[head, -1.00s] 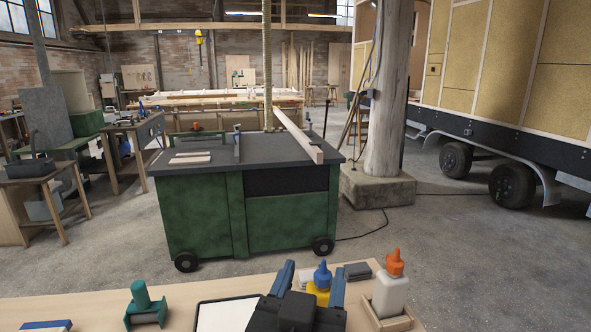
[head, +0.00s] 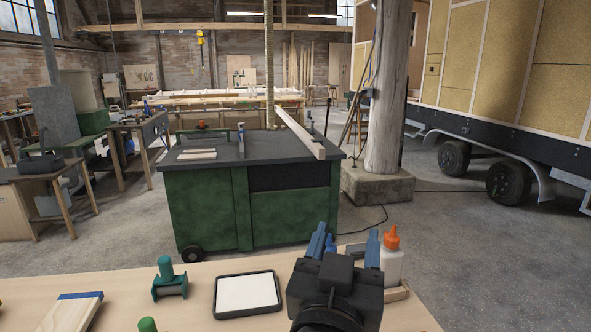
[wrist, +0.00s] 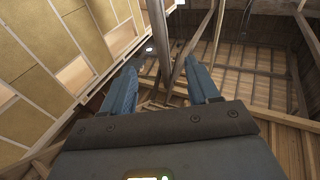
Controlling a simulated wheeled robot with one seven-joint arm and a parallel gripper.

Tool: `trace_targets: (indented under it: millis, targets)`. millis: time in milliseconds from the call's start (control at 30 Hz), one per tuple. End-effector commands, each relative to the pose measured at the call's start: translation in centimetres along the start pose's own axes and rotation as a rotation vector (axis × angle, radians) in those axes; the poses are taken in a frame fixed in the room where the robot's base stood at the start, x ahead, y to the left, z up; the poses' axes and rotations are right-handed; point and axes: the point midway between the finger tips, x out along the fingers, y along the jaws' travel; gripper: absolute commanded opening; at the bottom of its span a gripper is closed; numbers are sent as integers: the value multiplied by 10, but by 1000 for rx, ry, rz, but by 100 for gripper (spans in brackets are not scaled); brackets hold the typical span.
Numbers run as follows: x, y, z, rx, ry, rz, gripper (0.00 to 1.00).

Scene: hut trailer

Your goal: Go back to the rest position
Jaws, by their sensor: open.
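My gripper (head: 345,245) is in the lower right of the head view, over the right part of the pale workbench (head: 205,272). Its two blue fingers are apart, with nothing held between them. In the wrist view my gripper (wrist: 165,80) is also open and empty, with the trailer wall and the wooden roof beyond its fingers. Behind the fingers in the head view, a white bottle with an orange cap (head: 391,262) stands in a small wooden holder (head: 398,293). A blue cap (head: 330,243) shows between the fingers; the rest of that bottle is hidden by my gripper.
On the bench lie a black-rimmed tray with a white inside (head: 247,293), a green clamp-like tool (head: 168,280) and a wooden block with a blue edge (head: 75,312). A green wheeled table (head: 250,205) stands beyond.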

Motion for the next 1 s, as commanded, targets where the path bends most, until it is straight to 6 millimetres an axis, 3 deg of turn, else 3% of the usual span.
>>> trace_targets:
  millis: [267,400,600,800,1000]
  targets:
    - [36,45,-46,-46,181,45,60]
    - [51,75,-79,-97,313,58,60]
    - [57,111,-117,-202,501,29,60]
    - [47,132,-124,-320,611,-51,60]
    - [26,149,-100,-424,634,-167,60]
